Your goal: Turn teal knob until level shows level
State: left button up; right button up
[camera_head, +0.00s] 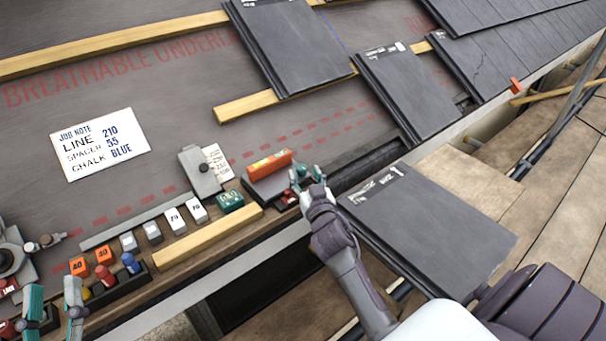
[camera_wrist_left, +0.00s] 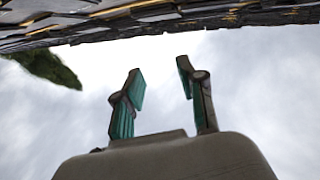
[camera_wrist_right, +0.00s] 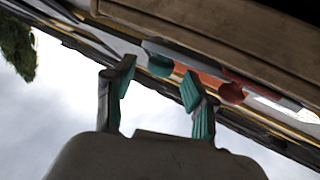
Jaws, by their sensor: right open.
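The orange level (camera_head: 270,163) lies on a dark block at the roof's lower edge; its reading is too small to tell. The teal knob (camera_wrist_right: 160,66) shows in the right wrist view, just beyond and between my right gripper's fingertips, apart from them. A red knob (camera_wrist_right: 232,93) is to its right. My right gripper (camera_head: 306,177) is open and empty at the block's right end. In the head view its teal pads are hard to separate from the teal knob. My left gripper (camera_head: 54,312) is open and empty at the lower left; its open fingers also show in the left wrist view (camera_wrist_left: 160,85).
A loose slate (camera_head: 430,235) lies right of my right gripper. A job note (camera_head: 99,144) lies on the underlay.

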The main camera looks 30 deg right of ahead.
pick_arm(q)
jog(key=shift+s+r+t, duration=0.2)
jog(key=shift+r+t, duration=0.15)
jog(key=shift+r, duration=0.1)
jog(key=shift+s+r+t, duration=0.2)
jog(key=shift+r+t, duration=0.15)
jog(key=shift+r, duration=0.1)
pick_arm(e)
jog(key=shift+x, duration=1.05)
